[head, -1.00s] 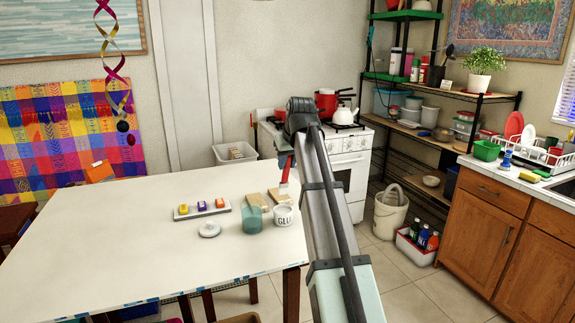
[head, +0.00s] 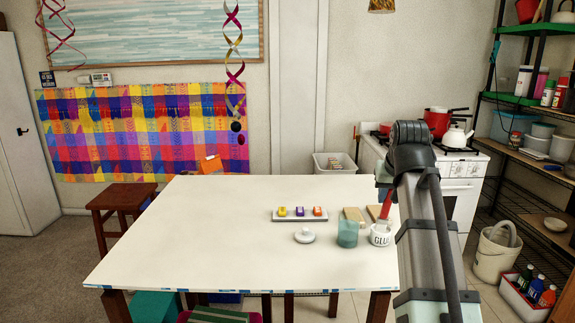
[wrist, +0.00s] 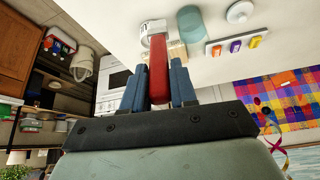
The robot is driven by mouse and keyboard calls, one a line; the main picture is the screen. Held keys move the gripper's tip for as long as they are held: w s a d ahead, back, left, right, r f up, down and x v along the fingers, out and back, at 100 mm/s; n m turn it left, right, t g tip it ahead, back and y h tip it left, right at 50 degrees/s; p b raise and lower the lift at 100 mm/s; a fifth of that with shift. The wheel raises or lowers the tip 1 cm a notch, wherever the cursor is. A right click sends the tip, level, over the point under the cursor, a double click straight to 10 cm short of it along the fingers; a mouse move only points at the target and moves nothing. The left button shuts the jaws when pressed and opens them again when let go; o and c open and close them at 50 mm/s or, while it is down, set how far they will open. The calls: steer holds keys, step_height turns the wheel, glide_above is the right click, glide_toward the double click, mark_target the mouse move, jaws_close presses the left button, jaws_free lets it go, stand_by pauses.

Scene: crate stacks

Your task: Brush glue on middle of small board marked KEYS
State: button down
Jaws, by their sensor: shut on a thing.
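My gripper (wrist: 158,80) is shut on the red handle of a brush (wrist: 158,62), held between two blue fingers. In the head view the brush (head: 386,207) hangs down beside my arm, its lower end at the mouth of the white glue jar (head: 381,238); I cannot tell if it is inside. The jar also shows in the wrist view (wrist: 152,30). Two small tan boards lie behind the jars, one on the left (head: 352,214) and one on the right (head: 374,211), partly hidden. No KEYS marking is readable on either.
A teal cup (head: 347,234) stands left of the glue jar. A white lid (head: 305,236) lies in front of a tray (head: 283,217) with yellow, purple and orange pieces. The left part of the white table (head: 190,230) is clear. A stove (head: 462,190) stands behind my arm.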

steer(key=s+a+r+n, duration=0.2)
steer(key=s+a+r, duration=0.25)
steer(key=a, duration=0.45)
steer(key=w+d+f+m, duration=0.1)
steer(key=w+d+f, duration=0.1)
steer(key=w+d, duration=0.5)
steer(key=w+d+f+m, duration=0.1)
steer(key=w+d+f, duration=0.2)
steer(key=w+d, duration=0.3)
steer(key=w+d+r+n+y, duration=0.1)
steer(key=w+d, duration=0.1)
steer(key=w, duration=0.6)
steer(key=w+d+r+n, duration=0.1)
steer(key=w+d, duration=0.1)
steer(key=w, duration=0.6)
steer(key=shift+d+f, duration=0.15)
steer(key=shift+f, duration=2.05)
